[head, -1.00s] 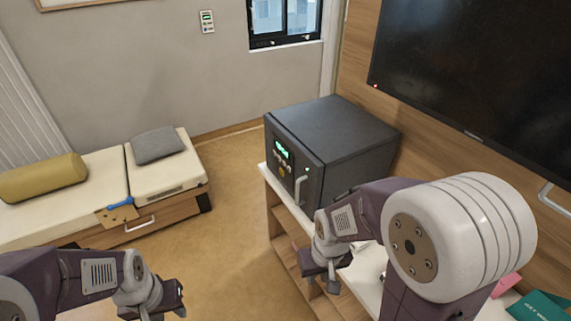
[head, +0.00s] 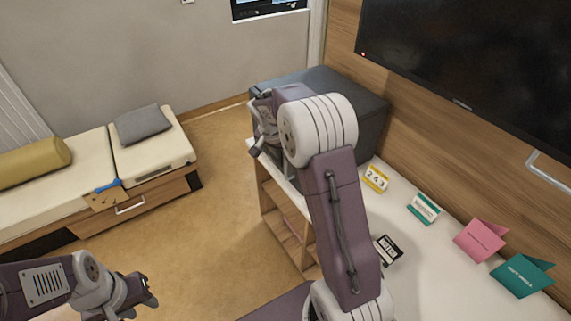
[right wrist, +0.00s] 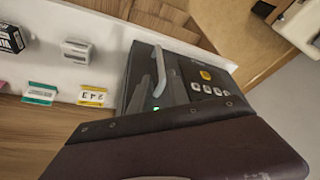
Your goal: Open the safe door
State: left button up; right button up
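The dark grey safe (head: 345,90) stands on the white top of a wooden shelf unit, its front mostly hidden behind my right arm in the head view. The right wrist view shows the safe's front with a pale bar handle (right wrist: 160,72), a keypad (right wrist: 205,88) and a small green light. The door looks shut, though part of it is covered.
A yellow number card (head: 376,178), a green and white card (head: 424,208), a pink folded card (head: 481,240), a teal card (head: 523,275) and a black-and-white box (head: 387,250) stand on the white top (head: 440,270). A wall screen hangs above. Floor at left is clear.

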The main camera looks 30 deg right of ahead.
send_over(286, 177)
jog(key=f, duration=0.8)
jog(key=shift+w+d+f+p, duration=0.1)
jog(key=shift+w+d+p, duration=0.15)
jog(key=shift+w+p, duration=0.05)
grip_shut()
dwell(0.9)
